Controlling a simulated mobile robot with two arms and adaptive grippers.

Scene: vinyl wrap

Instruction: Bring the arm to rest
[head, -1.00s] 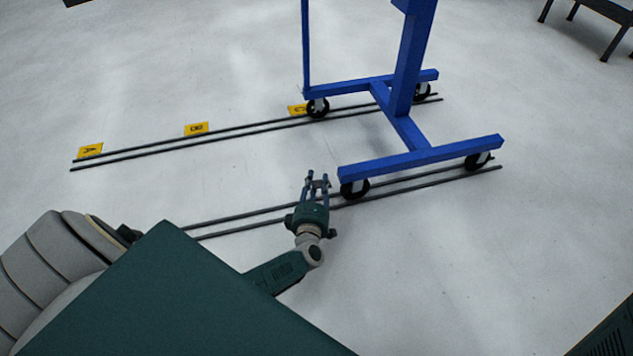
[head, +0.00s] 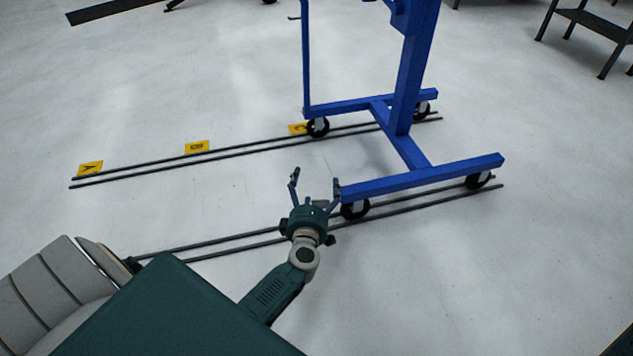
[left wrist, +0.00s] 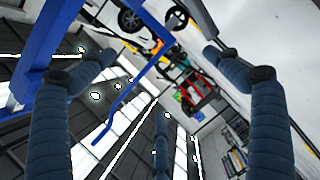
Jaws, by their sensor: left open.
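My left gripper (head: 315,190) is in the middle of the head view, with its fingers spread wide and nothing between them. It is in front of the blue wheeled frame (head: 420,178), and its right finger shows close to the frame's near left corner; I cannot tell whether they touch. In the left wrist view the open fingers (left wrist: 160,95) show at both sides and at the bottom, with the blue frame (left wrist: 45,45) at the upper left. My right gripper is not in view.
The blue frame stands on wheels over two pairs of dark floor rails (head: 230,242). Yellow markers (head: 197,147) lie along the far rails. A dark stand (head: 590,25) is at the top right.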

